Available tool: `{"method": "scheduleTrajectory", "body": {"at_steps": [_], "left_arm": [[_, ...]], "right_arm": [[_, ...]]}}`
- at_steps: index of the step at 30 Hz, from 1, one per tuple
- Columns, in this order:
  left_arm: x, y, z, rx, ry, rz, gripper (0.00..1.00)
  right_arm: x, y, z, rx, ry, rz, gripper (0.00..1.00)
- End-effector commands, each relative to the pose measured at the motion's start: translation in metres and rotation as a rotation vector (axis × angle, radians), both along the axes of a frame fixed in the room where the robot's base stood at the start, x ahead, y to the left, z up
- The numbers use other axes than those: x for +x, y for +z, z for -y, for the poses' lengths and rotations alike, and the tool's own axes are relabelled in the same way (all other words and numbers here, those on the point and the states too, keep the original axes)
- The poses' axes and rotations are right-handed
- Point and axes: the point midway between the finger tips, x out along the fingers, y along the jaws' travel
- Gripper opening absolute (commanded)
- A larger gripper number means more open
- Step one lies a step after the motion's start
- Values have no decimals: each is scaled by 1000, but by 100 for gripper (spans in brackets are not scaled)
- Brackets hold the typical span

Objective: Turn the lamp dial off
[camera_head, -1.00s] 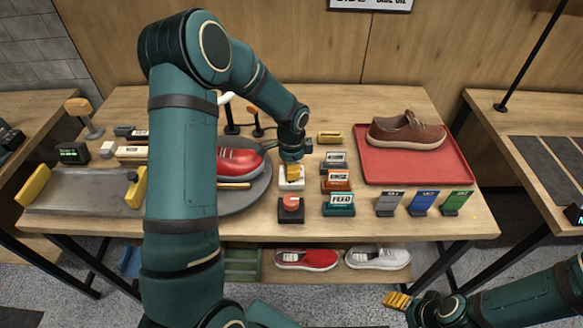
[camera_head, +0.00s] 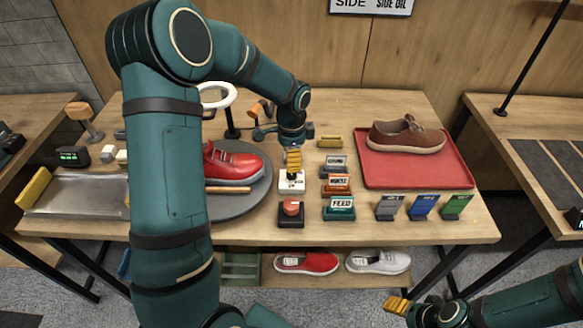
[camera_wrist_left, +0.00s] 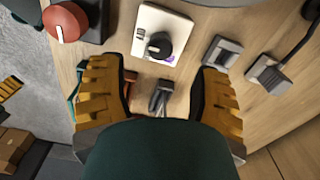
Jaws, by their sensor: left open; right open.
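The lamp dial is a black knob (camera_wrist_left: 158,46) on a white box (camera_head: 292,185), on the table between the turntable and the small signs. My left gripper (camera_head: 293,168) points down just above and behind the box. In the left wrist view, its two orange fingers are spread apart, with nothing between the tips (camera_wrist_left: 160,85); the knob lies beyond them, apart from both. The white ring lamp (camera_head: 218,97) stands behind the turntable, partly hidden by my left arm. My right gripper (camera_head: 397,305) is at the lower right, away from the table top.
A red sneaker (camera_head: 232,164) rests on the grey turntable (camera_head: 250,198) to the left. Several signs, such as the FEED sign (camera_head: 340,203), stand close on the right. A red tray (camera_head: 415,175) holds a brown shoe.

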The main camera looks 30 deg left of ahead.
Motion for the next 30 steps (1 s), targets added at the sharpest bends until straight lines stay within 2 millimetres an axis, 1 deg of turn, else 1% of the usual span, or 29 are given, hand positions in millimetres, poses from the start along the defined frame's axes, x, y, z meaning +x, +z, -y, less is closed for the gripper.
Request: {"method": "scheduleTrajectory", "body": {"at_steps": [1, 3, 6, 10, 15, 30], "left_arm": [[1, 11, 0, 1, 0, 4, 64], [0, 23, -1, 1, 0, 3, 64], [0, 37, -1, 1, 1, 2, 64], [0, 48, 0, 0, 0, 0, 64], [-1, 53, 0, 0, -1, -1, 64], [-1, 52, 0, 0, 0, -1, 64]], "right_arm": [[0, 0, 0, 0, 0, 0, 64], [0, 0, 0, 0, 0, 0, 64], [0, 0, 0, 0, 0, 0, 64], [0, 0, 0, 0, 0, 0, 64], [0, 0, 0, 0, 0, 0, 64], [0, 0, 0, 0, 0, 0, 64]]}}
